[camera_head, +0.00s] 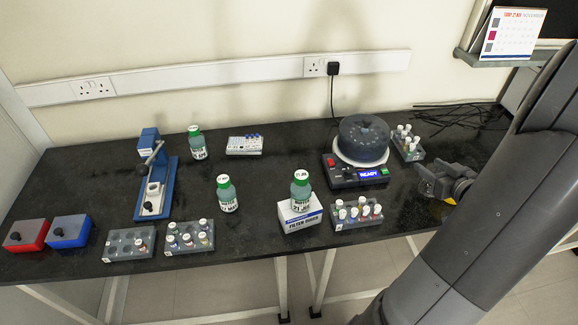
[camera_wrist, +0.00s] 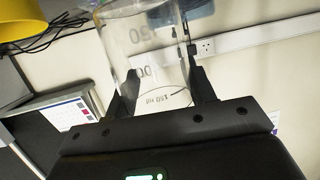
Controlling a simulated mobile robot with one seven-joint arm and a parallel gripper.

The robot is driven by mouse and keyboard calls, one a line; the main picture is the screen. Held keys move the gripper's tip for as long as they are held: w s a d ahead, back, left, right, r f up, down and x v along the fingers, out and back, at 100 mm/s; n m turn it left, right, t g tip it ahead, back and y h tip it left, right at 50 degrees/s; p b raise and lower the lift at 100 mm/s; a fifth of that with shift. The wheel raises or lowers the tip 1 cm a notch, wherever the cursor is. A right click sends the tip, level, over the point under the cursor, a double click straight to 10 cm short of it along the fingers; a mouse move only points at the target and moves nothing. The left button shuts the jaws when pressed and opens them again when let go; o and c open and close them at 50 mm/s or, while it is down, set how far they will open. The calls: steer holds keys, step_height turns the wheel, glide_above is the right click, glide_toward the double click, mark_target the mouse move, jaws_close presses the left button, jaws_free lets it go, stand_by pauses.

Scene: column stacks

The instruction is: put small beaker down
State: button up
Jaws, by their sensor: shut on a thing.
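The small beaker (camera_wrist: 143,45) is clear glass with printed volume marks, one reading 150 ml. It shows in the wrist view between the two dark fingers of my gripper (camera_wrist: 165,85), which is shut on it. In the head view my gripper (camera_head: 440,182) is at the right end of the black bench (camera_head: 270,225), partly covered by my arm. I cannot make out the beaker in the head view. Whether the beaker touches any surface cannot be told.
A centrifuge-like device (camera_head: 364,140) and a vial rack (camera_head: 408,147) stand left of my gripper. Another vial rack (camera_head: 358,214) and a filter box (camera_head: 299,214) with a green-capped bottle (camera_head: 301,190) are at the front. Loose black cables (camera_head: 455,115) lie behind. A yellow object (camera_wrist: 22,20) shows in the wrist view.

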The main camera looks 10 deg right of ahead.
steer(key=w+a+n+g+y, duration=0.1)
steer(key=w+a+n+y, duration=0.2)
steer(key=w+a, duration=0.55)
steer(key=w+a+n+g+y, duration=0.25)
steer(key=w+a, duration=0.25)
steer(key=a, duration=0.6)
steer(key=w+a+n+g+y, duration=0.1)
steer(key=w+a+n+y, duration=0.15)
steer(key=w+a, duration=0.6)
steer(key=a+n+g+y, duration=0.4)
steer(key=a, duration=2.2)
steer(key=shift+w+a+f, duration=0.1)
steer(key=shift+a+f, duration=1.7)
steer(key=shift+a, duration=0.3)
steer(key=shift+w+a+f, duration=0.1)
steer(key=shift+a+f, duration=1.65)
steer(key=shift+a, duration=0.3)
steer(key=shift+w+a+f, duration=0.1)
steer(key=shift+a+f, duration=1.7)
steer(key=shift+a, duration=0.3)
steer(key=o, duration=0.5)
steer(key=shift+f, duration=0.15)
steer(key=o, duration=0.5)
